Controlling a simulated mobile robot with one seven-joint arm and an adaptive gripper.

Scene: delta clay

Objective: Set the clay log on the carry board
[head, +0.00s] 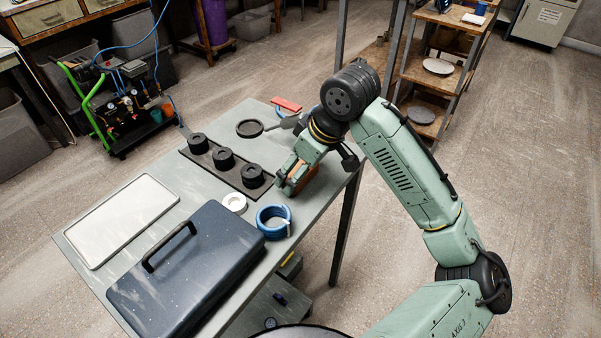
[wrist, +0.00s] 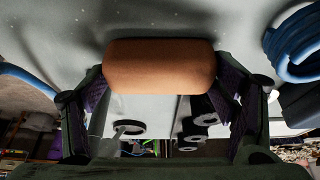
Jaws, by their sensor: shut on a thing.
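The clay log (head: 301,178) is a short orange-brown cylinder at the right edge of the table, partly hidden by my gripper (head: 291,181). In the wrist view the log (wrist: 160,66) lies crosswise between the two fingers, and my gripper (wrist: 162,86) is shut on its ends. I cannot tell whether the log touches the tabletop or hangs just above it. A pale, flat, rimmed board (head: 122,218), which looks like the carry board, lies empty at the table's left side, well away from my gripper.
A black strip with three dark round pieces (head: 223,160) lies between gripper and board. A dark blue case (head: 187,270) with a raised handle fills the near side. A blue coil (head: 273,222), white ring (head: 233,202), black ring (head: 249,128) and red block (head: 286,104) surround the gripper area.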

